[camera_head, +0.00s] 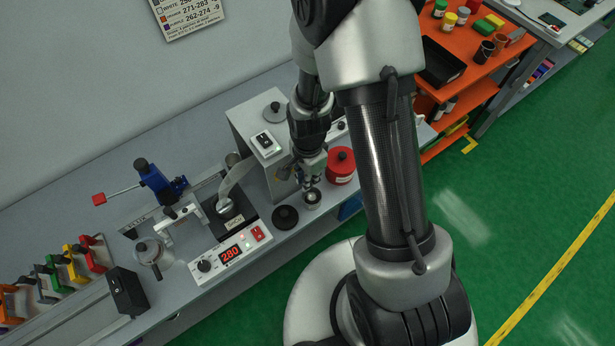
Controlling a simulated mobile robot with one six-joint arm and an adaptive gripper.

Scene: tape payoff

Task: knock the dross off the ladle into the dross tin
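My gripper (312,186) points down over the bench, just in front of the grey box-shaped unit. Its fingers are small and dark here, so I cannot tell whether they are open or shut on something. Right below them is a small round metal cup or tin (312,201) with a dark inside. I cannot tell whether it is the dross tin or the ladle's bowl, or whether the fingers touch it. A red tin (341,170) with a black knob on top stands just right of the gripper. No ladle handle can be made out clearly.
A black round lid (286,217) lies left of the cup. The heated pot (229,209) and its controller (224,256) reading 280 are further left. The grey unit (256,118) stands close behind my gripper.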

